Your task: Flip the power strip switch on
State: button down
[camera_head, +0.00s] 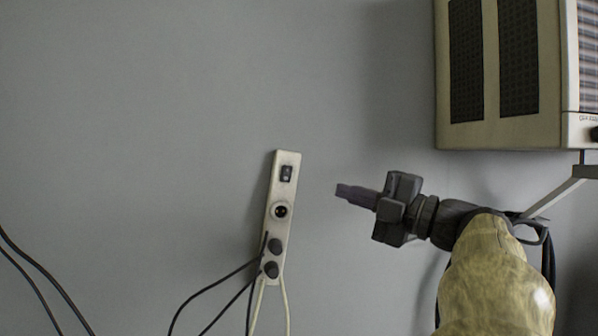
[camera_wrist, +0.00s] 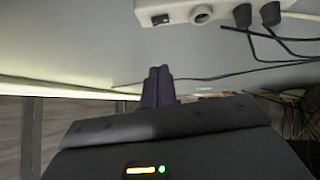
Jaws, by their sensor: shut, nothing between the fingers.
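The white power strip (camera_head: 269,225) is fixed upright on the grey wall, tilted slightly. Its dark rocker switch (camera_head: 286,173) is near the top end, above an empty round socket (camera_head: 281,211) and two black plugs. In the wrist view the strip (camera_wrist: 180,10) lies across the top edge, with the switch (camera_wrist: 160,19) at its left end. Whether the switch is on or off cannot be told. My gripper (camera_head: 340,191) is shut and empty, to the right of the strip's upper part and apart from it. The fingertips also show in the wrist view (camera_wrist: 160,72), below the switch.
Cables (camera_head: 213,288) hang from the strip's lower plugs. A beige box with dark grilles (camera_head: 490,120) is mounted on the wall at the upper right, above my arm, on a bracket (camera_head: 560,193). More black cables (camera_head: 42,275) hang at the left. The wall around the strip's top is clear.

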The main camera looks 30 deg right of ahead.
dwell(0.3)
jog(key=p, duration=0.5)
send_near(287, 174)
jog(key=a+r, duration=0.2)
jog(key=a, duration=0.3)
jog(key=w+p, duration=0.1)
jog(key=w, duration=0.1)
jog(key=w+d+p, duration=0.1)
jog(key=w+p, duration=0.1)
jog(key=w, duration=0.1)
jog(key=shift+d+r, duration=0.2)
jog(key=shift+d, duration=0.05)
jog(key=shift+w+a, duration=0.1)
jog(key=shift+f, duration=0.1)
